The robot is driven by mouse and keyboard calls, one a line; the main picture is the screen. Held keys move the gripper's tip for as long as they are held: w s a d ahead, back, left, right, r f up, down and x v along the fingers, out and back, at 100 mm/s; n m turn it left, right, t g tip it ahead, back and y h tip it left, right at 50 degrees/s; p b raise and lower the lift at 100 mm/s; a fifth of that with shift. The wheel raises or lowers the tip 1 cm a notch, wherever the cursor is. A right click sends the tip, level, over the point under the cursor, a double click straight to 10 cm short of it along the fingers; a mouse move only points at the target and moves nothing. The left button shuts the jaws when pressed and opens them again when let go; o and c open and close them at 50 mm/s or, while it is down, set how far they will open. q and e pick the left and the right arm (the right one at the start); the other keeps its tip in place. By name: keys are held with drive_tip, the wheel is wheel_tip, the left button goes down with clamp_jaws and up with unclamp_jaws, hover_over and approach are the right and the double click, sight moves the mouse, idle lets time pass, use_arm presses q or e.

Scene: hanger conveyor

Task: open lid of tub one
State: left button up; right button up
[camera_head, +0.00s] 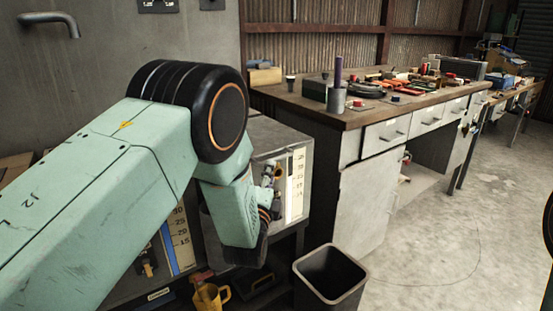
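Two grey metal tubs with level scales stand behind my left arm. One tub (302,160) shows its right part, with a yellow-white scale and a small brass tap on its front. The other tub (125,292) is nearer, with a blue-edged scale, and is mostly covered by my arm. I cannot tell which is tub one, and no lid shows clearly. My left gripper (250,254) is a dark shape at the end of the green arm, pointing down in front of the tubs. Its fingers cannot be made out. My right gripper is out of view.
An open dark bin (330,290) stands on the floor right of the tubs. A yellow jug (211,297) sits low under them. A wooden workbench (375,117) with tools and drawers stands behind. The concrete floor (440,240) at right is clear.

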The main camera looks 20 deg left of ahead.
sight(275, 160)
use_arm(q)
drive_tip(key=w, duration=0.2)
drive_tip(key=w+b, duration=0.1)
drive_tip(key=w, duration=0.1)
drive_tip(key=w+b, duration=0.1)
drive_tip(key=w, duration=0.1)
drive_tip(key=shift+w+a+r, duration=0.3)
drive_tip(key=shift+r, duration=0.1)
drive_tip(key=shift+w+a, duration=0.2)
drive_tip(key=shift+w, duration=0.5)
drive_tip(key=shift+s, duration=0.1)
drive_tip(key=shift+d+r, duration=0.1)
drive_tip(key=shift+c, duration=0.3)
clamp_jaws()
